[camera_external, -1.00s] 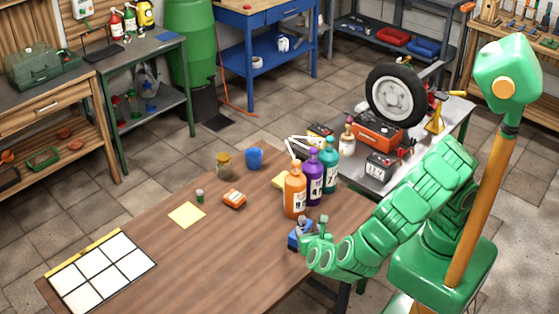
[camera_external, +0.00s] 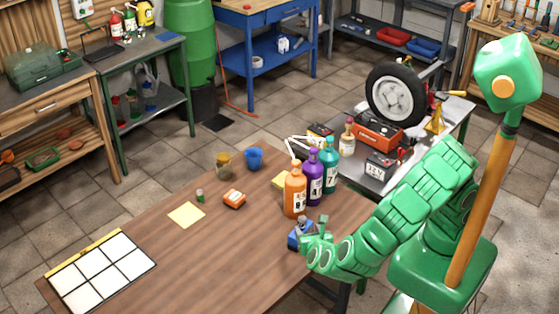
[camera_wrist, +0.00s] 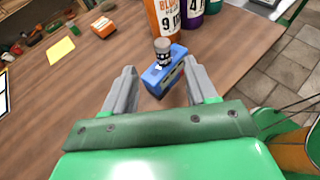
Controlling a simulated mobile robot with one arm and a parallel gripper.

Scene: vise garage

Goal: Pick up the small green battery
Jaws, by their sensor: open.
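The small green battery (camera_external: 200,195) stands upright on the wooden table, between a yellow note and an orange box. In the wrist view a small blurred shape (camera_wrist: 71,14) near the top left seems to be it. My gripper (camera_wrist: 159,70) is open, fingers spread, at the table's right part, well away from the battery. A small blue vise-like object (camera_wrist: 163,76) with a grey knob lies just ahead of and between the fingers in that view. The fingers appear not to grip it. It also shows beside my gripper in the external view (camera_external: 298,236).
Orange (camera_external: 295,192), purple (camera_external: 314,178) and teal (camera_external: 330,170) bottles stand behind my gripper. An orange box (camera_external: 234,199), yellow note (camera_external: 186,215), blue cup (camera_external: 254,159) and jar (camera_external: 223,166) surround the battery. A white-squared grid (camera_external: 102,270) lies front left. The middle of the table is clear.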

